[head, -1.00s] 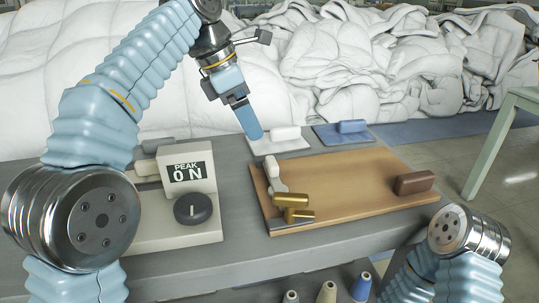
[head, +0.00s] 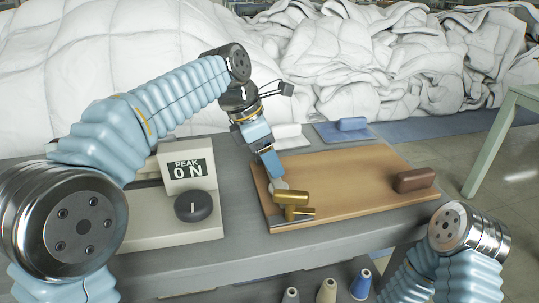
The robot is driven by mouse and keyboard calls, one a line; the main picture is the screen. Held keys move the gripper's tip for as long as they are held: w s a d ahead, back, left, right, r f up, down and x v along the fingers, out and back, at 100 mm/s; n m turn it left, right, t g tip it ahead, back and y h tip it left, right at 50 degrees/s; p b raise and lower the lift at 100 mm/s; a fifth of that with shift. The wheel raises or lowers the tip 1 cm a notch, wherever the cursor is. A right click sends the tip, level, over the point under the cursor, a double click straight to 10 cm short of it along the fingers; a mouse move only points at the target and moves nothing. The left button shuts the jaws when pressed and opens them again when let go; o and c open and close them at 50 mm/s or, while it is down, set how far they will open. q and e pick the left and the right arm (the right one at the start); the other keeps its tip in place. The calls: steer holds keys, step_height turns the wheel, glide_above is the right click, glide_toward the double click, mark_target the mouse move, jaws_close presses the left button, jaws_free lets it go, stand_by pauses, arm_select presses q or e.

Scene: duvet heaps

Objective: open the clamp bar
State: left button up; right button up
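The wooden board (head: 350,190) lies on the grey table. Near its left edge is a clamp with brass-coloured parts (head: 292,197) and a pale rounded piece (head: 279,185), taken to be the clamp bar's end. A dark metal strip lies under the brass parts. My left gripper (head: 274,170) points down with its blue fingers at the pale piece, covering most of it. I cannot tell whether they touch it, or whether the fingers are open or shut. My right gripper is out of view; only part of my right arm shows at lower right.
A brown block (head: 415,180) sits on the board's right side. White and blue pads (head: 343,131) lie behind. White duvets (head: 420,60) heap beyond. Thread cones (head: 327,291) stand low in front.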

arm_select(q)
jaws_close()
steer(key=shift+w+a+r+n+g+h, duration=0.15)
steer(key=shift+w+r+g+h, duration=0.15)
steer(key=shift+g, duration=0.25)
steer(key=shift+w+r+n+g+h, duration=0.1)
steer(key=shift+w+r+n+g, duration=0.1)
steer(key=shift+w+g, duration=0.3)
steer(key=shift+w+a+r+g+h, duration=0.15)
steer(key=shift+r+g+h, duration=0.25)
steer(key=shift+g, duration=0.45)
steer(key=shift+o, duration=1.3)
jaws_free()
